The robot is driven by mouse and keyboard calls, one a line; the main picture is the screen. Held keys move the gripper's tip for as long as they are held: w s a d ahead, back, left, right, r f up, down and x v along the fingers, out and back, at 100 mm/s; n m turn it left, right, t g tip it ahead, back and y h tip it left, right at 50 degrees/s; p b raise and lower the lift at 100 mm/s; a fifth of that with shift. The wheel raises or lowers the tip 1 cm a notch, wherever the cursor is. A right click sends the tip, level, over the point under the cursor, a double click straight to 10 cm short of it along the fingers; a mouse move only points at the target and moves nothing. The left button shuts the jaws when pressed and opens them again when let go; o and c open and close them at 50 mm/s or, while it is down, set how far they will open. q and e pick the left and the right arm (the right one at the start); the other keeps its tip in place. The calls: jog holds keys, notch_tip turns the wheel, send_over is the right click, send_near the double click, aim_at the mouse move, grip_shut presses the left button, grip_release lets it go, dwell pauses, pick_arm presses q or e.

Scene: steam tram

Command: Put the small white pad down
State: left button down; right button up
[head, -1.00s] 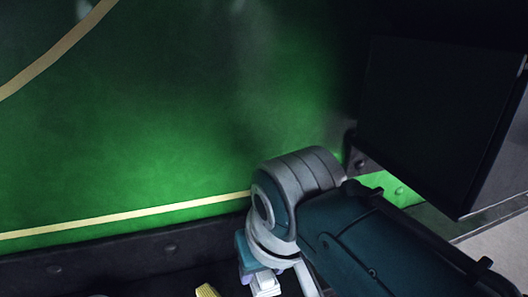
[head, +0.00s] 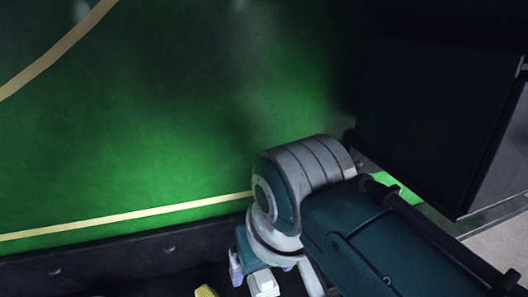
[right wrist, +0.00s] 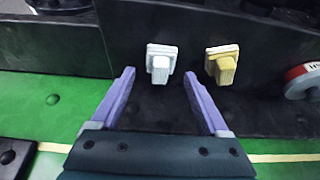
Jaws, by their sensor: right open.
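The small white pad (right wrist: 160,63) is a white block on a square base. It sits on a dark surface in the right wrist view, and part of it shows at the bottom of the head view (head: 264,284). My right gripper (right wrist: 159,77) is open, its two purple fingers spread apart. In the right wrist view its fingertips appear on either side of the pad's lower end, with gaps between; I cannot tell how far off they are in depth. My left gripper is in no view.
A yellow block of similar shape (right wrist: 223,65) sits just right of the pad. A red and white round item (right wrist: 302,80) lies at the right edge. A green panel with a cream stripe (head: 120,150) and a dark box (head: 435,120) stand close to my right arm.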

jog(key=s+a+p+v, duration=0.1)
jog(key=p+v, duration=0.1)
jog(key=v, duration=0.5)
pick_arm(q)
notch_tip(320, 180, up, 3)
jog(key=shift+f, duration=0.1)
pick_arm(e)
jog(key=s+d+m+h, duration=0.1)
jog(key=s+d, duration=1.7)
jog(key=shift+s+d+f+m+g, duration=0.2)
jog(key=shift+f+m+g, duration=0.1)
jog(key=shift+m, duration=0.1)
